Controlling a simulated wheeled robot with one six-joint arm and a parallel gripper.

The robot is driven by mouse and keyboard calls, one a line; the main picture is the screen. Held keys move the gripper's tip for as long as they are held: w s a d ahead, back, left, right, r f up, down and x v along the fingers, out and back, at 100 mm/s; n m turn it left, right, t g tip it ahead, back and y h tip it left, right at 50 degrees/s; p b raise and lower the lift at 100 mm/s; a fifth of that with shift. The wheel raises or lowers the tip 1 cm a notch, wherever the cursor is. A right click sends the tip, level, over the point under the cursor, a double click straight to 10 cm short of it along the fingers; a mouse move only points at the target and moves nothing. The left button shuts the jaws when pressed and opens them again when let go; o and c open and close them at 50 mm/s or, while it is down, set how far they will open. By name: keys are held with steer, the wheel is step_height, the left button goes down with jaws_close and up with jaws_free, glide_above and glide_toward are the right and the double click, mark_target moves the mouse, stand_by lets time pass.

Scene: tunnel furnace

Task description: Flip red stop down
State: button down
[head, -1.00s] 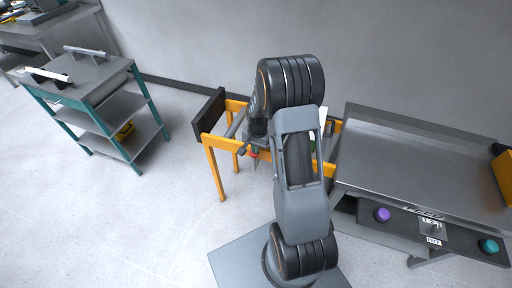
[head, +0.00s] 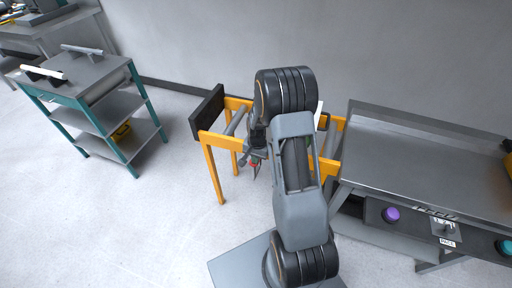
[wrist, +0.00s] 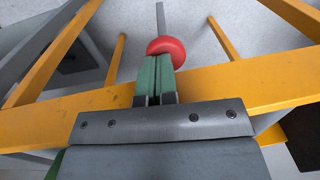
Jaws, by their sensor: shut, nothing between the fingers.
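The red stop shows in the wrist view as a round red knob (wrist: 166,48) on a thin grey bar (wrist: 160,18), beyond the yellow frame rail (wrist: 245,85). My gripper (wrist: 160,65) is shut and empty, its two green fingers together. The fingertips are right at the knob and overlap its lower edge in the picture; whether they touch it I cannot tell. In the head view a small piece of red (head: 252,163) shows at the frame's front side beside my gripper, and my arm hides much of the frame.
The yellow roller frame (head: 212,160) has a black end plate (head: 207,113) at its left. A steel table (head: 430,165) with a purple button (head: 391,214) and a teal button (head: 504,247) stands to the right. A teal-legged cart (head: 90,100) is at the left. The floor between is clear.

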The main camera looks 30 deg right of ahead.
steer(key=shift+s+f, duration=0.15)
step_height(320, 180, up, 14)
steer(key=p, duration=0.3)
steer(key=shift+d+p, duration=0.25)
steer(key=shift+p, duration=0.05)
stand_by(0.6)
